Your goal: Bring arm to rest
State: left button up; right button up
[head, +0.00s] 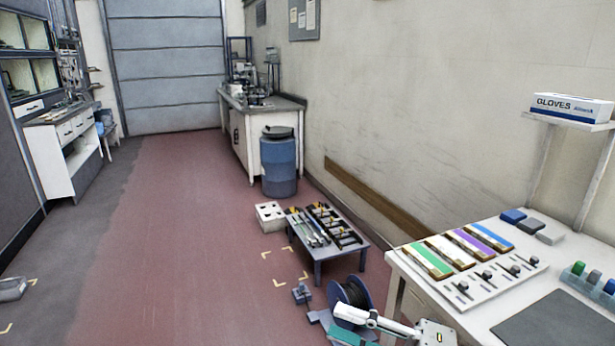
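My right arm (393,326), white with dark bands, shows low at the bottom edge, just left of the white workbench (400,282). It passes in front of the blue cable reel (337,291). Its gripper fingers cannot be made out clearly, so I cannot tell whether they are open or shut. I see nothing clearly held. My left arm and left gripper do not show.
The bench carries several coloured strips, a dark mat (550,322) and a glove box (570,106) on a shelf. A low table (318,252) with tools stands beyond the reel, beside a white block (270,216). A blue drum (279,165) stands further back.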

jog(key=d+f+m+t+h, duration=0.4)
jog(key=f+m+t+h, duration=0.15)
jog(key=f+m, duration=0.4)
jog(key=d+f+m+t+h, duration=0.5)
jog(key=f+m, duration=0.3)
jog(key=m, duration=0.3)
jog(key=s+d+f+m+g+h, duration=0.2)
jog(key=s+f+m+g, duration=0.1)
jog(key=s+f, duration=0.4)
jog(key=s+d+f+m+g+h, duration=0.2)
jog(key=s+f, duration=0.4)
jog(key=f, duration=0.5)
jog(key=shift+s+d+f+m+g+h, duration=0.2)
jog(key=shift+s+m+g+h, duration=0.2)
jog(key=shift+m+g+h, duration=0.6)
jog(key=shift+t, duration=0.35)
